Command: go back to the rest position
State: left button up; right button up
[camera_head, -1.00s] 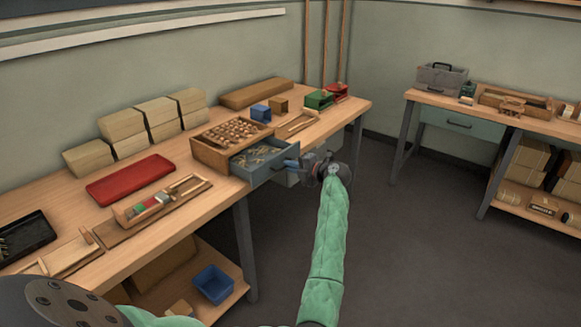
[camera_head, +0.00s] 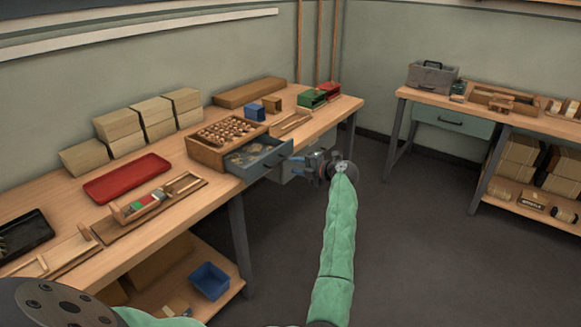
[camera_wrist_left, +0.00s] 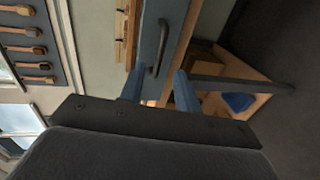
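My left gripper (camera_head: 302,163) is in front of the workbench, just right of a pulled-out blue-grey drawer (camera_head: 270,169) in a wooden cabinet (camera_head: 205,154). In the left wrist view its two blue fingers (camera_wrist_left: 157,75) are apart with nothing between them. The drawer's dark handle (camera_wrist_left: 161,46) shows beyond the fingertips, and looks clear of them. Small pale pieces lie in the drawer. My right gripper is not in view.
The wooden workbench (camera_head: 75,221) carries a red tray (camera_head: 127,177), stacked tan blocks, and blue, green and red bins. A blue bin (camera_head: 210,280) is on its lower shelf. The floor (camera_head: 410,245) right of my arm is clear, up to a second bench (camera_head: 515,119).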

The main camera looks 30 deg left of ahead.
pick_arm(q)
jog(key=shift+v, duration=0.95)
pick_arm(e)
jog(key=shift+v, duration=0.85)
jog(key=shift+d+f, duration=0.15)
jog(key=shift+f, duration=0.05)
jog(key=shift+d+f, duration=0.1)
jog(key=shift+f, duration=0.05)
